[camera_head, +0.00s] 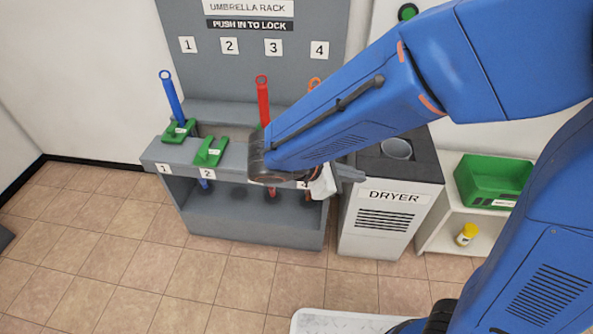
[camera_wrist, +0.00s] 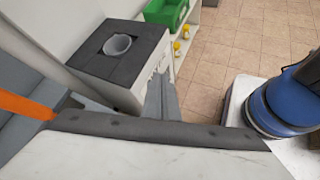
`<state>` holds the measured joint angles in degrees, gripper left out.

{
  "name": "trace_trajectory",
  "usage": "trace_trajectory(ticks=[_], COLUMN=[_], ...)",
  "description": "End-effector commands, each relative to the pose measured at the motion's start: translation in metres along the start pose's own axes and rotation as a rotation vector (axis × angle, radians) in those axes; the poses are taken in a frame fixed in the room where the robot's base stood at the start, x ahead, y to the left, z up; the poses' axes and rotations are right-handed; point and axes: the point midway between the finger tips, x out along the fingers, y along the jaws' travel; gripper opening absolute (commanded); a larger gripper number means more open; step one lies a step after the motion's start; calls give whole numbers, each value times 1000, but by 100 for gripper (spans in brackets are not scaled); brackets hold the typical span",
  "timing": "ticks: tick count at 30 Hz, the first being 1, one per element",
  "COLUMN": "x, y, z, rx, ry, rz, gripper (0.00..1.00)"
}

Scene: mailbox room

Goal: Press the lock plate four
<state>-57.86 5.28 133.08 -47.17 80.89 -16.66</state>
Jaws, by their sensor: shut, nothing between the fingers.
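The grey umbrella rack (camera_head: 255,225) stands against the wall, with slots numbered 1 to 4. Lock plate four is hidden behind my arm; only part of the front label 4 (camera_head: 303,185) shows. An orange umbrella handle (camera_head: 314,83) rises at slot four, and an orange shaft (camera_wrist: 24,106) shows at the left of the wrist view. My gripper (camera_head: 350,173) is shut and empty, at the rack's right end beside the dryer. In the wrist view its fingers (camera_wrist: 161,98) point toward the dryer side.
Green lock plates show at slot one (camera_head: 178,131) and slot two (camera_head: 210,152). A blue umbrella (camera_head: 171,97) and a red umbrella (camera_head: 263,100) stand in the rack. The dryer (camera_head: 388,205) is close on the right, then a shelf with a green bin (camera_head: 490,182). The floor in front is clear.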

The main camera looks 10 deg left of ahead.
Motion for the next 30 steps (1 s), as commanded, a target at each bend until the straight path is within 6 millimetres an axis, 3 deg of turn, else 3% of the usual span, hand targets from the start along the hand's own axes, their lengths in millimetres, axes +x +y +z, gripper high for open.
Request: trace_trajectory(ticks=[10, 21, 30], x=[-59, -128, -149], y=[16, 7, 0], z=[-74, -152, -176], rx=[-266, -476, -530], ry=[-156, -311, -357], rz=[253, 516, 598], gripper=[0, 0, 0])
